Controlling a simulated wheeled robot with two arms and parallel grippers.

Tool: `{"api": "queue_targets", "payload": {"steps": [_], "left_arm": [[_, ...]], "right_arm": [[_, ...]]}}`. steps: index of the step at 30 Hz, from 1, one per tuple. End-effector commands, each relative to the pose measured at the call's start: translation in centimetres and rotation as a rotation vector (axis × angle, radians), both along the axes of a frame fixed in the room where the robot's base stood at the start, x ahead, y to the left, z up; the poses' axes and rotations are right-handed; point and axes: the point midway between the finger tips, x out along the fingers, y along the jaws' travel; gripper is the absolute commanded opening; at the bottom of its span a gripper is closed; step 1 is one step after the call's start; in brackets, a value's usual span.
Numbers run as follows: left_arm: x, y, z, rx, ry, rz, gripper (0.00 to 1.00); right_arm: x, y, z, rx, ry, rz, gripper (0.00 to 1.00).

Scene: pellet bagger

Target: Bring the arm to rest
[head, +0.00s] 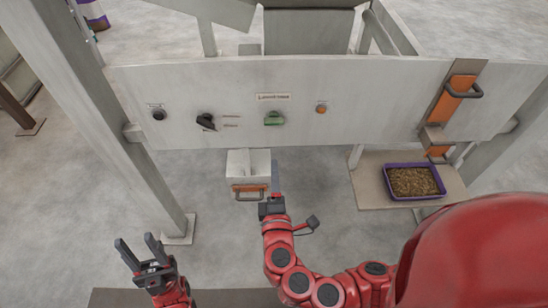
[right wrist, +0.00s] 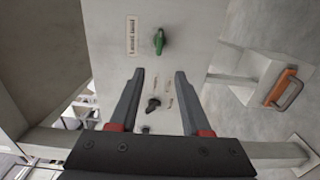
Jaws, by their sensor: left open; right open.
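My right gripper (right wrist: 160,76) is open and empty in the right wrist view, with the control panel beyond its fingers. In the head view the right gripper (head: 272,207) is a dark block at the end of the bent red arm, below the panel and close to the white bin in the picture; its fingers are hard to make out there. My left gripper (head: 138,252) is open and empty at the lower left of the head view, its two fingers pointing up and apart.
The grey panel (head: 390,90) carries a green knob (head: 273,118), a black switch (head: 206,121) and an orange button (head: 321,107). Below stands a white bin (head: 239,182) with an orange handle. A purple tray (head: 443,186) of pellets lies on a right-hand shelf. A post (head: 120,130) stands left.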

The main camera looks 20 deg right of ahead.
Motion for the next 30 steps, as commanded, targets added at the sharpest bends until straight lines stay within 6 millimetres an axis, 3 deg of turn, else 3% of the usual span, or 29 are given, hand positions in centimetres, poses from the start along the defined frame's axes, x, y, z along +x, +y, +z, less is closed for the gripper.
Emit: {"api": "queue_targets", "payload": {"steps": [21, 25, 30], "left_arm": [[0.0, 0.0, 0.2, 0.000, 0.000, 0.000, 0.47], [0.0, 0.0, 0.2, 0.000, 0.000, 0.000, 0.47], [0.0, 0.0, 0.2, 0.000, 0.000, 0.000, 0.47]], "right_arm": [[-0.3, 0.2, -0.2, 0.002, 0.003, 0.006, 0.47], [0.9, 1.1, -1.9, 0.019, 0.040, 0.070, 0.47], [3.1, 4.4, -6.6, 0.135, 0.137, 0.277, 0.47]]}}
